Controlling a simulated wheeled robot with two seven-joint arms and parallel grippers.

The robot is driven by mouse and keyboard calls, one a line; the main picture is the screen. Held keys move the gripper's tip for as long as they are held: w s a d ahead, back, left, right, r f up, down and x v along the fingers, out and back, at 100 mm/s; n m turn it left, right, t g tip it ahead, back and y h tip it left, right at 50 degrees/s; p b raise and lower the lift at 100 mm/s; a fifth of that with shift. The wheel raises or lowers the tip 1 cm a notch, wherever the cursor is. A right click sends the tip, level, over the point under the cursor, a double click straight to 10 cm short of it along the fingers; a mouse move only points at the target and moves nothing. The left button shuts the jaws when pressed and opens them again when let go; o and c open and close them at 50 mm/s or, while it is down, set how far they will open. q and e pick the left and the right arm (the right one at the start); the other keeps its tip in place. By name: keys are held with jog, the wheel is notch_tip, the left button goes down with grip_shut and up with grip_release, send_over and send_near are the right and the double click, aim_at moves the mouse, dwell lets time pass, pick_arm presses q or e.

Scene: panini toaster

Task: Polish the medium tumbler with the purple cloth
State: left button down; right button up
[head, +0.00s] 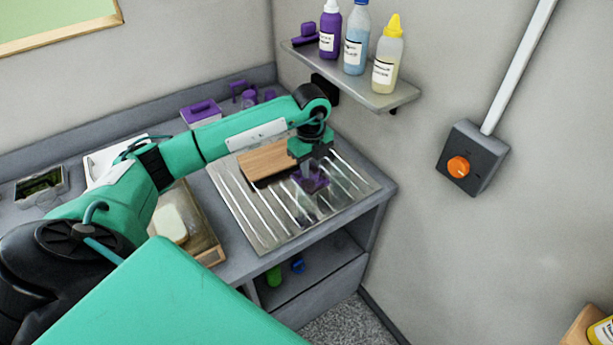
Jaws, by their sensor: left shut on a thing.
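My left gripper (311,168) points down over the ribbed metal drainboard (245,215), at the right end of the counter. It is shut on the purple cloth (316,184), which shows just below the fingers. A pale, see-through shape sits around the fingers and cloth; it may be a tumbler, but it is too small and covered to tell its size or whether the cloth touches it. My right gripper is not in view.
A wooden board (265,161) lies on the drainboard beside the gripper. A wall shelf (390,100) with several bottles overhangs behind. A purple-lidded box (201,113) stands at the back; a wooden tray (205,240) is left of the drainboard. The drainboard's front is clear.

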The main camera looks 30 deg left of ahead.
pick_arm(q)
jog(key=shift+s+d, duration=0.3)
jog(key=shift+d, duration=0.65)
jog(key=shift+r+p, duration=0.6)
jog(key=shift+r, duration=0.15)
jog(key=shift+p, duration=0.5)
jog(key=shift+f, duration=0.1)
